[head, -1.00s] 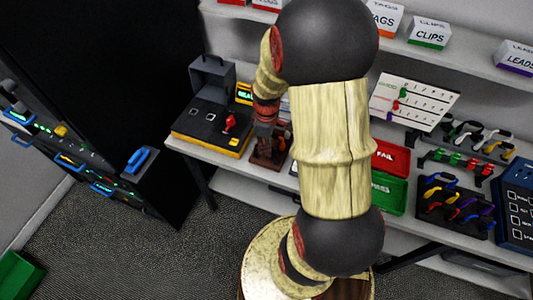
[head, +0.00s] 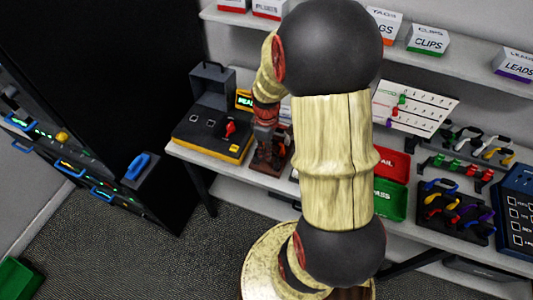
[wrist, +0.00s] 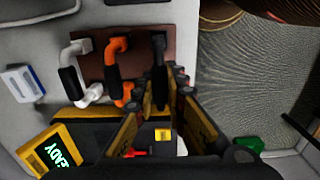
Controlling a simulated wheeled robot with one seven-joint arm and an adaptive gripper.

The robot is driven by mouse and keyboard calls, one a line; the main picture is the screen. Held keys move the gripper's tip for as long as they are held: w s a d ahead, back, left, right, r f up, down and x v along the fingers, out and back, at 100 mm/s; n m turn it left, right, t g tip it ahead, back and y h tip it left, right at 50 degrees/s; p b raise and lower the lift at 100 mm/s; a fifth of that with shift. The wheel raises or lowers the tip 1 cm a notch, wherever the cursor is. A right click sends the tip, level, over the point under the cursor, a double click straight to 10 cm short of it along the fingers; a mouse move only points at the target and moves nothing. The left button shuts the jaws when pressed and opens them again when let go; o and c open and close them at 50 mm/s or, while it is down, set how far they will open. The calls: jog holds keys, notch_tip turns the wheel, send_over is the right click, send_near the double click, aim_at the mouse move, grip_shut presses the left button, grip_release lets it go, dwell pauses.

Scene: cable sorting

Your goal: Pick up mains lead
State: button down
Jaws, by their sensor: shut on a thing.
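A black lead (wrist: 159,50) hangs at the right end of a brown rack board (wrist: 135,42) in the wrist view. It has a thick dark grip and is likely the mains lead, though no label shows. My gripper (wrist: 166,79) is shut on the black lead's lower part, with one yellow-and-black finger on each side. An orange lead (wrist: 112,65) and a white lead (wrist: 69,72) hang to its left on the same board. In the head view my gripper (head: 268,150) is small and reaches down at the rack; the held lead cannot be made out there.
A yellow-edged tester (head: 212,130) with a red switch stands left of the rack. A red FAIL tray (head: 392,163) and green PASS tray (head: 390,200) lie to the right. A cable rack (head: 455,212) stands farther right. A dark cabinet (head: 120,80) is at left.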

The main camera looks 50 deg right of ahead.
jog(key=s+a+r+p, duration=0.3)
jog(key=s+a+r, duration=0.1)
jog(key=r, duration=0.3)
jog(key=s+a+r+p, duration=0.3)
jog(key=s+a+r, duration=0.1)
jog(key=s+r, duration=0.3)
jog(key=shift+a+r, duration=0.3)
jog(key=shift+r, duration=0.05)
